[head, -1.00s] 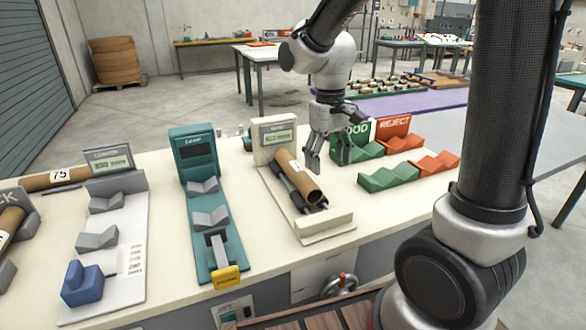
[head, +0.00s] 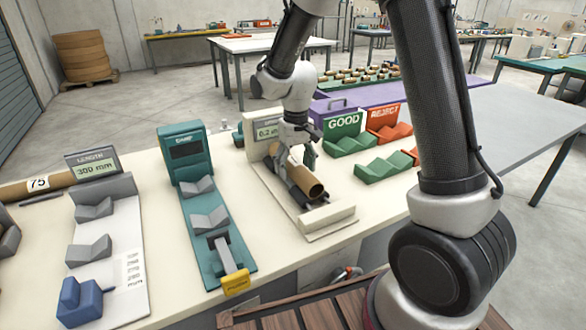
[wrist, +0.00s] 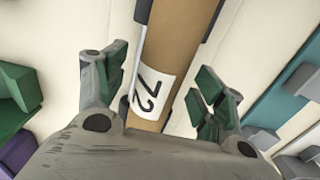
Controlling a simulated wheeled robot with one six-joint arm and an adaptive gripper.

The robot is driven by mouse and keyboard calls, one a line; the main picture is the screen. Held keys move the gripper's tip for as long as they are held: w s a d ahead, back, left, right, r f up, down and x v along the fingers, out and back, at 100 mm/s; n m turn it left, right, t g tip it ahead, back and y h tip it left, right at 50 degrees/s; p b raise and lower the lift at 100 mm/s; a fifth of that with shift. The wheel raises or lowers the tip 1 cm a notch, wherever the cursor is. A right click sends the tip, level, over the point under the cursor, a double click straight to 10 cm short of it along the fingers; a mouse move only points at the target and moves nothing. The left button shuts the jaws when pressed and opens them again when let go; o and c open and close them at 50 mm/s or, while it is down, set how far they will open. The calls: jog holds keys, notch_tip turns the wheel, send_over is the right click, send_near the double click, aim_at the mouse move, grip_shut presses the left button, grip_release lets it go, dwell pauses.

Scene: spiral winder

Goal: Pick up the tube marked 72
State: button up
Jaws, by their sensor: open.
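The tube marked 72 (head: 304,180) is a brown cardboard tube lying on the dark rollers of a cream gauge stand (head: 262,172). Its white label reading 72 shows in the wrist view (wrist: 152,92). My gripper (head: 297,150) is directly over the tube in the head view, partly hiding its far part. In the wrist view my gripper (wrist: 160,95) is open, with one green-padded finger on each side of the tube, apart from it. The tube's near end is open and clear of the fingers.
Green GOOD cradles (head: 352,144) and orange REJECT cradles (head: 392,130) stand to the right. A teal gauge (head: 190,155) stands left, then a length gauge (head: 95,163) with a tube marked 75 (head: 40,182) behind it. A purple case stands behind the gauge stand.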

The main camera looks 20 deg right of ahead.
jog(key=c, duration=1.1)
